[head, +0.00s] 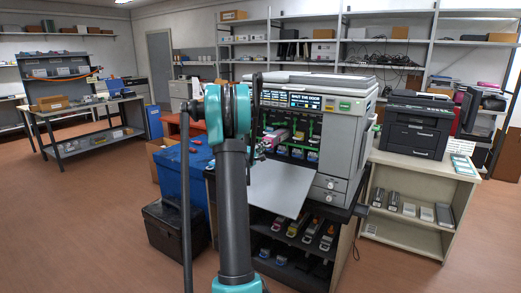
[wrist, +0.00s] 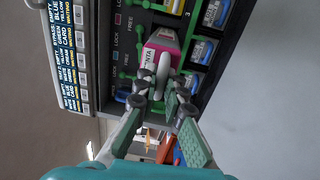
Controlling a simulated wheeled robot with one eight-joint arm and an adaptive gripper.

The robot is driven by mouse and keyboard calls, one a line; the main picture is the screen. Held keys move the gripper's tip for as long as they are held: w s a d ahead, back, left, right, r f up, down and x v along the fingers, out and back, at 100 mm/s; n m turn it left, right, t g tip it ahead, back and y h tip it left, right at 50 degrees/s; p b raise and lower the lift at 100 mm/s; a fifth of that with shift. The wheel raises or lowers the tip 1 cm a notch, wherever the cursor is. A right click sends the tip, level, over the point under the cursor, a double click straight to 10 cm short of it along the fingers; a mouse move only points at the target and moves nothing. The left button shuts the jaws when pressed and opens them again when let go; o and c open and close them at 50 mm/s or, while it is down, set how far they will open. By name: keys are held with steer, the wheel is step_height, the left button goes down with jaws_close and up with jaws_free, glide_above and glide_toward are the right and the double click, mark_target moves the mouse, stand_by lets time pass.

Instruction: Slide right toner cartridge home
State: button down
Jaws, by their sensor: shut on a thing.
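A magenta toner cartridge (wrist: 160,52) with a white label, partly legible as "NTA", sticks out of a slot in the printer's dark front panel. It also shows at the left of the open bay in the head view (head: 278,135). My gripper (wrist: 161,92) is shut on the grey outer end of this cartridge, which the fingers partly hide. In the head view my arm covers most of the gripper. How deep the cartridge sits cannot be told.
The printer's pale open flap (head: 280,190) juts out below the bay. Several blue-marked units (wrist: 202,50) sit beside the cartridge. More cartridges (head: 310,232) lie on the shelf below. A blue box (head: 182,180) and a black case (head: 172,230) stand left.

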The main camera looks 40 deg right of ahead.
steer(key=shift+f+x, duration=0.2)
steer(key=shift+x, duration=2.55)
steer(key=shift+f+x, duration=0.15)
steer(key=shift+x, duration=2.65)
steer(key=shift+f+x, duration=0.2)
steer(key=shift+x, duration=2.55)
steer(key=shift+w, duration=0.1)
steer(key=c, duration=1.5)
jaws_free()
steer(key=shift+c, duration=0.2)
steer(key=o, duration=0.4)
steer(key=shift+a, duration=0.15)
steer(key=shift+v, duration=3.45)
